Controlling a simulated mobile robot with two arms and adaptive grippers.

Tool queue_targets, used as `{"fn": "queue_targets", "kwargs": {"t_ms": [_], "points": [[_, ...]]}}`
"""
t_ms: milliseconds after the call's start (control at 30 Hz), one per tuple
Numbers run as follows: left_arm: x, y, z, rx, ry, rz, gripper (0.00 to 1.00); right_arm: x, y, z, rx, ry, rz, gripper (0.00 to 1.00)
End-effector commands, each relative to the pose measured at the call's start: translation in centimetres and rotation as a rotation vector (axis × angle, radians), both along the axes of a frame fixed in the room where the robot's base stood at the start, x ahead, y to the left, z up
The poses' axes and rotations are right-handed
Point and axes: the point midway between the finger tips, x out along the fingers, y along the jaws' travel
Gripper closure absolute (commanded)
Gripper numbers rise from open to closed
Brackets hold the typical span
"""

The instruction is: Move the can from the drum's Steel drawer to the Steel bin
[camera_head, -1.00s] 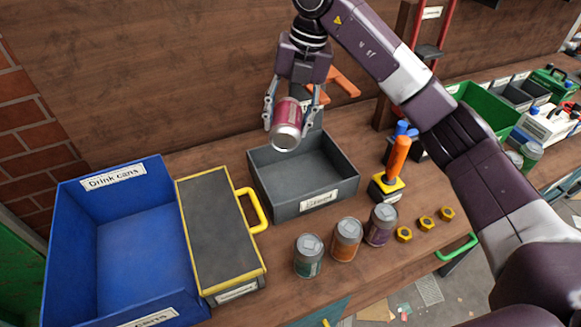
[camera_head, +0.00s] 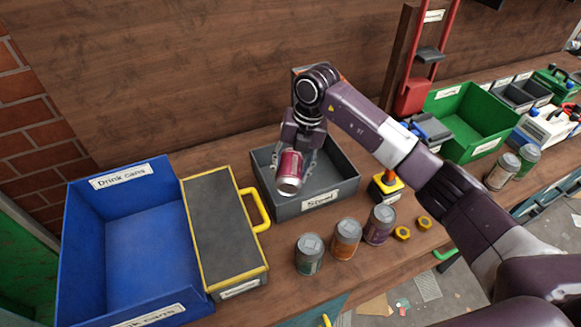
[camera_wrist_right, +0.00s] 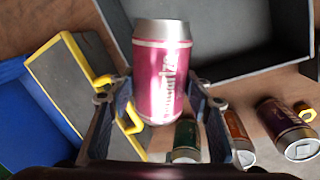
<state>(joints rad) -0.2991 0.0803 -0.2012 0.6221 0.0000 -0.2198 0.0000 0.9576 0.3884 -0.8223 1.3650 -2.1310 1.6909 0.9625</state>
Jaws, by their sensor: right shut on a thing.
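A dark red can (camera_head: 289,173) with a silver end is held by my right gripper (camera_head: 296,165), whose fingers close on its sides. The can also shows upright between the fingers in the right wrist view (camera_wrist_right: 161,75). In the head view it is tilted, in front of the open grey bin labelled Steel (camera_head: 328,203), over the bin's left part. I cannot tell its exact height or whether it touches the bin. The bin's wall also shows behind the can in the right wrist view (camera_wrist_right: 250,72). The drum's drawer is not recognisable. My left gripper is not in view.
A blue Drink cans bin (camera_head: 135,240) and a yellow-edged dark box (camera_head: 222,235) stand left. Several cans, including a green one (camera_head: 309,254), an orange one (camera_head: 346,239) and a purple one (camera_head: 380,224), stand in front of the bin. A green bin (camera_head: 470,120) is at right.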

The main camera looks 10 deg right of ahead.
Motion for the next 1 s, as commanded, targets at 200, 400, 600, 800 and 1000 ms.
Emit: {"fn": "queue_targets", "kwargs": {"t_ms": [200, 400, 600, 800, 1000], "points": [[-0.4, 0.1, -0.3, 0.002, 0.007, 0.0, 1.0, 0.0, 0.0, -0.2, 0.0, 0.0, 0.0, 0.7], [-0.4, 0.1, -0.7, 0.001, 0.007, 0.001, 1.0, 0.0, 0.0, -0.8, -0.001, 0.0, 0.0, 0.7], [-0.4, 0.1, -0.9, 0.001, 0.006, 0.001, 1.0, 0.0, 0.0, -1.2, 0.0, 0.0, 0.0, 0.7], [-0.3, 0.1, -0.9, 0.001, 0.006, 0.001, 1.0, 0.0, 0.0, -1.1, 0.0, 0.0, 0.0, 0.38], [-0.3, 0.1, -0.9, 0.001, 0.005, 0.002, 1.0, 0.0, 0.0, -1.1, 0.0, 0.0, 0.0, 0.37]]}}
